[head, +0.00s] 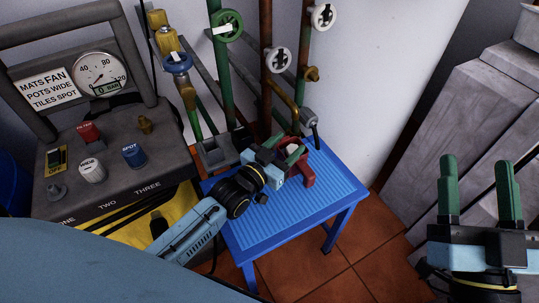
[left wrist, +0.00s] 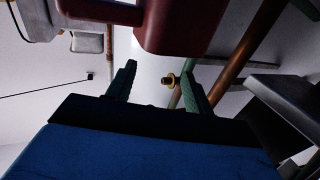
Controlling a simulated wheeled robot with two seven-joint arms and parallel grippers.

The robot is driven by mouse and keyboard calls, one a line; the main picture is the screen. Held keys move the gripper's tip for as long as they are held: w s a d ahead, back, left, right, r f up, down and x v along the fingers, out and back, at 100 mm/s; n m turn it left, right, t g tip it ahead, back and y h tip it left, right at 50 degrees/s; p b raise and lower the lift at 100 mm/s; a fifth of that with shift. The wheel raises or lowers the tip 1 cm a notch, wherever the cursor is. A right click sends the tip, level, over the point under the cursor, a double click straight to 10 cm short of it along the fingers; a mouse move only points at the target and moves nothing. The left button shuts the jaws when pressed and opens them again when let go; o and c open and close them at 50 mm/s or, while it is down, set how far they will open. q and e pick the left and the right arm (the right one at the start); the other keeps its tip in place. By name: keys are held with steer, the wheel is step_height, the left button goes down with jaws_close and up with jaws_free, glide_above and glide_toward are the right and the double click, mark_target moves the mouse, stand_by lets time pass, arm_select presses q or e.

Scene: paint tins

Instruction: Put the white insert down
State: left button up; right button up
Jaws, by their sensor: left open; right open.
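My left gripper (head: 284,149) is over the blue ribbed table, its fingers pointing toward the back. In the left wrist view its green fingers (left wrist: 160,85) stand apart with nothing held between them. A dark red object (head: 308,175) stands on the table right beside this gripper; it also shows large at the top of the left wrist view (left wrist: 180,25). A pale patch shows near the red object, but I cannot tell whether it is the white insert or a fingertip. My right gripper (head: 477,170) is open and empty at the lower right, away from the table.
The blue table (head: 265,222) has bare room at its front and right. Upright pipes with valve wheels (head: 227,26) rise behind it. A grey panel with a gauge (head: 98,70) and knobs stands at the left. Grey blocks (head: 465,110) stand at the right.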

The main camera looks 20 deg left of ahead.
arm_select(q)
steer(key=p+v, duration=0.2)
steer(key=v, duration=0.4)
steer(key=s+d+r, duration=0.1)
steer(key=s+r, duration=0.3)
steer(key=r, duration=0.3)
steer(key=s+d+r+g+y, duration=0.1)
steer(key=s+r, duration=0.3)
steer(key=r, duration=0.3)
steer(key=shift+d+r+n, duration=0.15)
steer(key=shift+r+n, duration=0.15)
arm_select(e)
step_height(320, 180, down, 9)
steer(key=w+d+g+h, duration=0.1)
steer(key=g+h, duration=0.1)
steer(key=g, duration=0.4)
arm_select(q)
steer(key=shift+s, duration=0.2)
arm_select(e)
steer(key=shift+d+r, duration=0.1)
